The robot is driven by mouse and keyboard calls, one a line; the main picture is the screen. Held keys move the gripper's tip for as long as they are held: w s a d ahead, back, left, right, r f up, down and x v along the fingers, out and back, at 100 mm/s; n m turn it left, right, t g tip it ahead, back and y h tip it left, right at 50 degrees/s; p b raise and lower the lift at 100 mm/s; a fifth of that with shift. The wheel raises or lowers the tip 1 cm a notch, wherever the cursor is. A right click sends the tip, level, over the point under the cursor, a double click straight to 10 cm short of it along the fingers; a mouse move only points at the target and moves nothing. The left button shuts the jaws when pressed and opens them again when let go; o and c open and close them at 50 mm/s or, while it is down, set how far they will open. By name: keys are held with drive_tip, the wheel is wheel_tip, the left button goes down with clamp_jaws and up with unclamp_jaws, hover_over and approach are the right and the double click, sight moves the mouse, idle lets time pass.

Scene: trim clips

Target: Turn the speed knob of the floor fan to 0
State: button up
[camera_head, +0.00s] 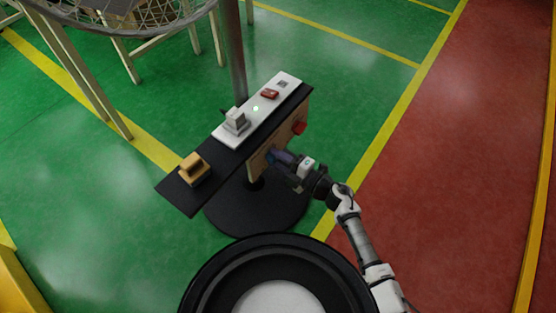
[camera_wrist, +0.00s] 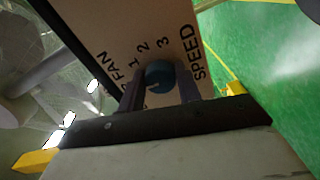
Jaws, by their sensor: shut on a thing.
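The speed knob (camera_wrist: 160,74) is a round dark blue-teal knob on a tan panel (camera_wrist: 110,25) printed with FAN, SPEED and the numbers 1, 2 and 3. A small pale mark shows near its lower edge; I cannot tell which number it points to. The 0 is not clearly seen, perhaps hidden by a finger. My gripper (camera_wrist: 161,88) is shut on the knob, one finger on each side. In the head view my gripper (camera_head: 275,157) meets the tan front panel (camera_head: 256,163) of the floor fan's control box, and hides most of the knob.
A red knob (camera_head: 300,128) sits on the same panel, right of my gripper. The fan's wire cage (camera_head: 120,18) is above left. Floor at right is clear.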

drive_tip(key=shift+n, duration=0.3)
drive_tip(key=o, duration=1)
drive_tip(key=shift+c, duration=0.2)
